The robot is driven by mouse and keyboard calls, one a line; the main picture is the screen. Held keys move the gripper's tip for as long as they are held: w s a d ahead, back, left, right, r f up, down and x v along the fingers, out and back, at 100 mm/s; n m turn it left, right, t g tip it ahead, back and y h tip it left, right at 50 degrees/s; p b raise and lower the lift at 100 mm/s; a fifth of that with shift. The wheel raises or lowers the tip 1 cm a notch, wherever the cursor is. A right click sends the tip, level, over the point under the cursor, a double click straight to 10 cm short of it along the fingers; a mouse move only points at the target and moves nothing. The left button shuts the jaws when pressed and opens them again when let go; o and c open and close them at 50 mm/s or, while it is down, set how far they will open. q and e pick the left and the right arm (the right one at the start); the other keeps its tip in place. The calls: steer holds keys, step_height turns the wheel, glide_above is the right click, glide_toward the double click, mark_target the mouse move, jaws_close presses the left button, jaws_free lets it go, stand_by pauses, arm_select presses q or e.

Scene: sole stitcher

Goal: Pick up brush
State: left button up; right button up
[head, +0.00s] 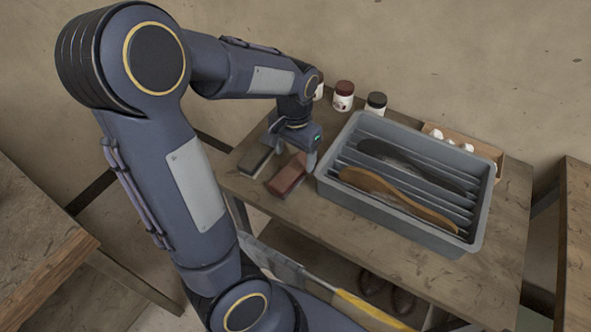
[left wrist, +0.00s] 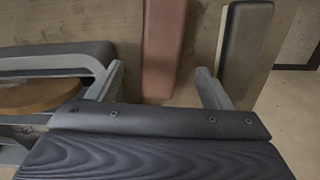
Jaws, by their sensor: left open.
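Two brush-sized blocks lie side by side at the left end of the wooden table: a reddish-brown block (head: 287,178) and a dark block (head: 254,159) with a paler lower side. I cannot tell for certain which is the brush; no bristles show clearly. My left gripper (head: 294,158) is open and empty, pointing down just above the reddish block. In the left wrist view the reddish block (left wrist: 168,45) lies between and beyond the open fingers (left wrist: 160,80). The dark block (left wrist: 245,45) is to the right of the right finger. My right gripper is not in view.
A grey ribbed tray (head: 330,186) holding a tan sole and a dark sole stands close right of the gripper. Jars (head: 343,96) and a small box (head: 482,147) stand behind. Dark shoes and a yellow handle (head: 372,311) show lower down. The table front (head: 325,224) is clear.

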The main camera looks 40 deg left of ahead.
mark_target(293, 169)
arm_select(q)
step_height(293, 169, down, 6)
steer(key=shift+s+a+f+b, duration=0.1)
steer(key=shift+s+f+b, duration=0.05)
steer(key=shift+b, duration=0.3)
steer(key=shift+c, duration=0.3)
steer(key=c, duration=1.1)
steer(key=shift+o, duration=0.2)
